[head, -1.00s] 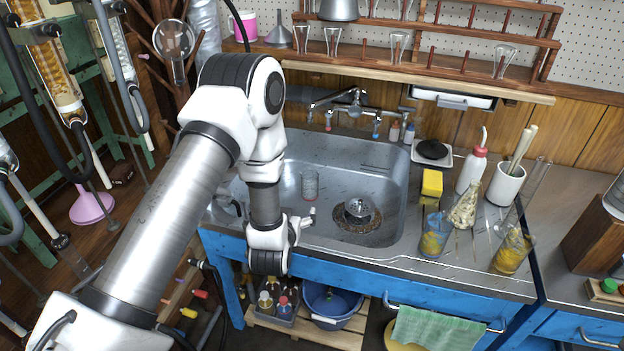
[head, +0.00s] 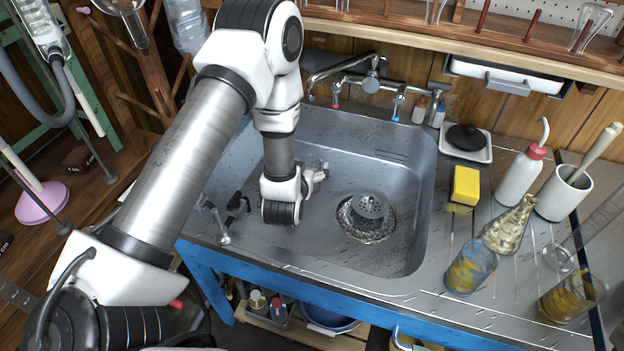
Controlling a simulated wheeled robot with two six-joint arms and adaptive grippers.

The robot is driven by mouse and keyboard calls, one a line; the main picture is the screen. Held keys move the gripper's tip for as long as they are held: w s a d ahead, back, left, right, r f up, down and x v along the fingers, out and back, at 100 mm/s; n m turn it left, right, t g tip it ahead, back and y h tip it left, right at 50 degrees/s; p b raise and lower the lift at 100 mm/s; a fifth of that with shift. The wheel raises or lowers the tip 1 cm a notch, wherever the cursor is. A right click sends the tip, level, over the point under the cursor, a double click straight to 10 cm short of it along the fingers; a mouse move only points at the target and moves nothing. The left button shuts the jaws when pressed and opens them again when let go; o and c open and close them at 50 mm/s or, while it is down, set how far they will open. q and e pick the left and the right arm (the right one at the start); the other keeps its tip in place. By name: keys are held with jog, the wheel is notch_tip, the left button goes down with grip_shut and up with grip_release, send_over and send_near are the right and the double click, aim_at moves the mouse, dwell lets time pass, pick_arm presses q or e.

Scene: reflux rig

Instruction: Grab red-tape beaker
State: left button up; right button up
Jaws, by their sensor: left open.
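A clear beaker with blue and yellow stains (head: 470,268) stands on the counter right of the sink. Another beaker with yellow residue (head: 567,296) stands at the far right, near the counter's front. My right gripper is not in view.
The steel sink (head: 412,225) has a drain strainer (head: 370,208) right of my left gripper. Taps (head: 371,80) stand behind. A yellow sponge (head: 465,185), flask (head: 508,228), wash bottle (head: 520,177) and white pot (head: 562,195) crowd the right counter.

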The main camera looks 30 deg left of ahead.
aim_at(312, 161)
pick_arm(q)
jog(key=w+a+f, duration=0.1)
jog(key=w+f, duration=0.1)
jog(key=w+a+f+b, duration=0.1)
jog(key=w+f, duration=0.1)
jog(key=w+a+f+b, duration=0.1)
jog(key=w+f, duration=0.1)
jog(key=f, duration=0.1)
jog(key=shift+w, duration=0.4)
jog(key=shift+r, duration=0.15)
jog(key=c, duration=1.5)
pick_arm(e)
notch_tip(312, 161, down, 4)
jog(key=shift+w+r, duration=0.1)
